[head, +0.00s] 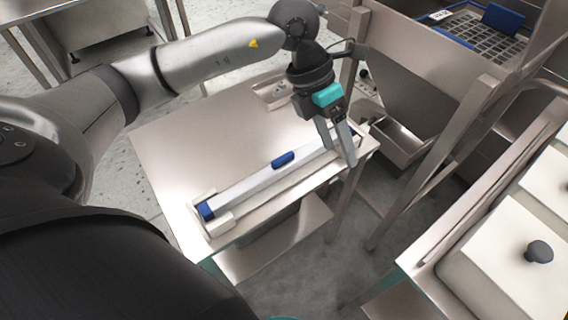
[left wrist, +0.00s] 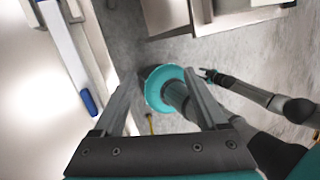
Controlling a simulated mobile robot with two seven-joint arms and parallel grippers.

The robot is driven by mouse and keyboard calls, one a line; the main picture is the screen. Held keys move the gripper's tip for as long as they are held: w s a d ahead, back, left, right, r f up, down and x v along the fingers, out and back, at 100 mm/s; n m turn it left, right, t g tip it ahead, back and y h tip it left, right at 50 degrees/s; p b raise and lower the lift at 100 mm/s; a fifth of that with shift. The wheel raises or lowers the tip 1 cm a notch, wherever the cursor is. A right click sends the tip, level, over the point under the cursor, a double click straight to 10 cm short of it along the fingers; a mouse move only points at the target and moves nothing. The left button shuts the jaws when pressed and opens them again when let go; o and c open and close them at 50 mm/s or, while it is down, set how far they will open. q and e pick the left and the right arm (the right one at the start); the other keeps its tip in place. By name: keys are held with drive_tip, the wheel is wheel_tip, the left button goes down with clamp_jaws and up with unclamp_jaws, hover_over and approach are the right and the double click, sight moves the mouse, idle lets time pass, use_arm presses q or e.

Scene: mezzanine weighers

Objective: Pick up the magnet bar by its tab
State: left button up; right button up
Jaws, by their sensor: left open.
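The magnet bar (head: 248,183) is a long pale metal bar lying across a steel table. It has a blue block (head: 206,210) at its near-left end and a blue piece (head: 283,160) on its upper side partway along. In the left wrist view the bar (left wrist: 63,45) lies left of the fingers, with a blue part (left wrist: 90,103) close by the left finger. My left gripper (head: 338,154) is open and empty, pointing down by the bar's far-right end and the table edge. My right gripper (left wrist: 208,75) seems to show small in the left wrist view; its fingers are unclear.
The steel table (head: 180,140) has bare room left of the bar. A white end block (head: 220,222) sits at the bar's near end. A small metal tray (head: 270,90) lies at the back. Steel posts and a chute (head: 400,135) stand close right of the gripper.

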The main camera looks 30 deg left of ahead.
sight(283, 156)
use_arm(q)
drive_tip(key=w+a+n+y, duration=0.1)
drive_tip(key=a+y, duration=0.4)
drive_tip(key=a, duration=0.7)
wheel_tip(283, 156, down, 8)
drive_tip(key=shift+d+f+b, duration=0.1)
drive_tip(key=shift+d+b, duration=0.05)
drive_tip(key=shift+b, duration=0.55)
drive_tip(key=shift+f+b, duration=0.45)
drive_tip(key=shift+f, duration=2.65)
clamp_jaws()
drive_tip(key=shift+w+r, duration=0.1)
drive_tip(key=shift+r, duration=0.1)
